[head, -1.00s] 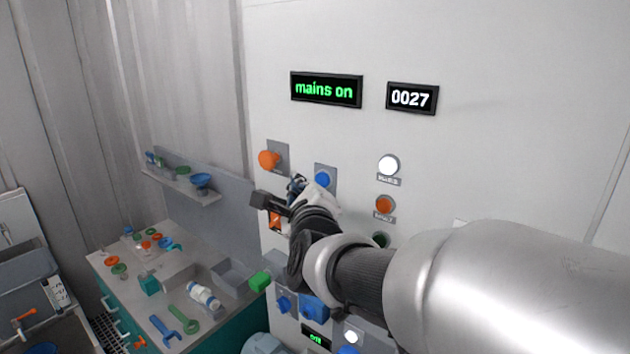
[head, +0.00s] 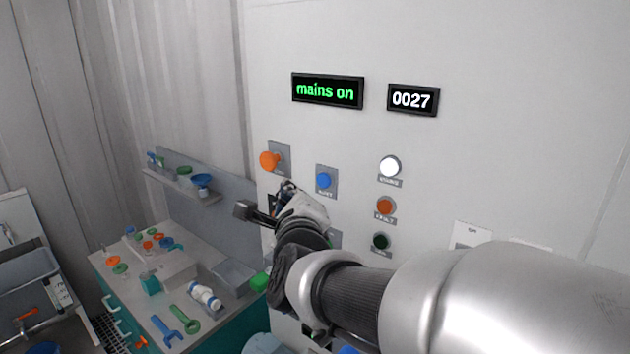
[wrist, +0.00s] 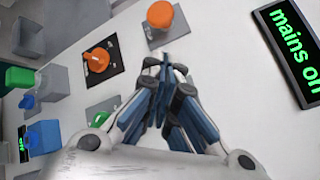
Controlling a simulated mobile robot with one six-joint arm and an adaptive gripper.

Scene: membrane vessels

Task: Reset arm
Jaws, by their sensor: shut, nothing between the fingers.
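My gripper (wrist: 165,75) is shut and empty in the wrist view, its fingertips together just in front of the white panel, near an orange knob (wrist: 160,15). In the head view my gripper (head: 285,190) is partly hidden by my own wrist and sits in front of the panel (head: 480,170), below the orange mushroom knob (head: 269,160) and left of the blue button (head: 323,181). I cannot tell whether the fingers touch the panel. A second orange rotary knob (wrist: 97,58) on a dark plate shows in the wrist view.
The display (head: 327,91) reads "mains on" and a counter (head: 411,99) reads 0027. A white lamp (head: 389,167) is lit above an orange lamp (head: 386,206) and a dark green one (head: 381,242). A bench (head: 215,330) with tools stands left; a sink (head: 28,270) is at far left.

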